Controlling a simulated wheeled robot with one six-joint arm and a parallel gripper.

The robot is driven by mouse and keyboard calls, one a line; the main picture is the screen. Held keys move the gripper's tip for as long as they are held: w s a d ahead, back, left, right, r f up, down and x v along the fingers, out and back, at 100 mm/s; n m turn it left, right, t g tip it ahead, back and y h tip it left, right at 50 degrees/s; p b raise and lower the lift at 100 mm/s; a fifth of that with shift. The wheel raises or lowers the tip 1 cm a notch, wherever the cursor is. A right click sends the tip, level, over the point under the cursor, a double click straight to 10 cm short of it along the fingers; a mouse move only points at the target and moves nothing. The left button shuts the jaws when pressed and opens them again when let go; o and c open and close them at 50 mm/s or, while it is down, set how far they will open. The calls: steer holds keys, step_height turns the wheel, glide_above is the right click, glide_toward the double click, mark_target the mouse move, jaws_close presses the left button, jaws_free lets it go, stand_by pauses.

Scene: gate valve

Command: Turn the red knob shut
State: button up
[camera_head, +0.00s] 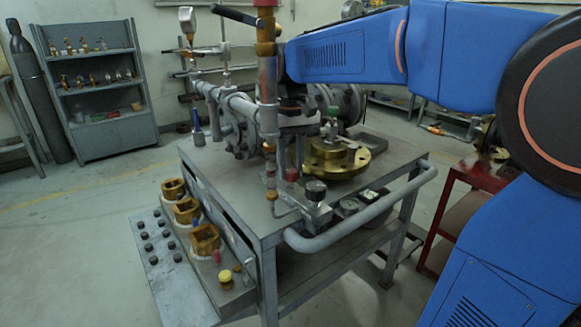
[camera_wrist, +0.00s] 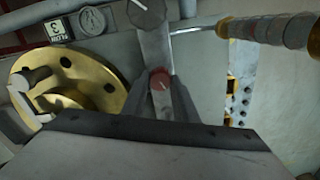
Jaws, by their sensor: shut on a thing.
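The red knob (camera_wrist: 159,80) shows in the wrist view as a small round cap with a pale mark on its top. It sits on a grey metal block. The two dark fingers of my gripper (camera_wrist: 163,88) stand on either side of it and are shut on it. In the head view the red knob (camera_head: 291,174) shows low at the bench's front corner, just right of the upright pipe. My gripper (camera_head: 290,163) reaches down to it from above, partly hidden behind that pipe.
A brass flange (camera_head: 340,160) lies on the bench close to the right of the gripper. A tall upright pipe (camera_head: 268,95) stands close at the left. A black knob (camera_head: 315,190) and gauges are at the front edge, above a grey rail (camera_head: 345,225). A red cart (camera_head: 470,180) stands right.

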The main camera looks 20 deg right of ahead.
mark_target(291, 170)
steer(key=m, duration=0.5)
steer(key=shift+d, duration=0.1)
steer(key=shift+m, duration=0.3)
stand_by(0.4)
steer(key=o, duration=1.1)
steer(key=shift+c, duration=0.2)
step_height(291, 170, up, 18)
steer(key=shift+f, duration=0.25)
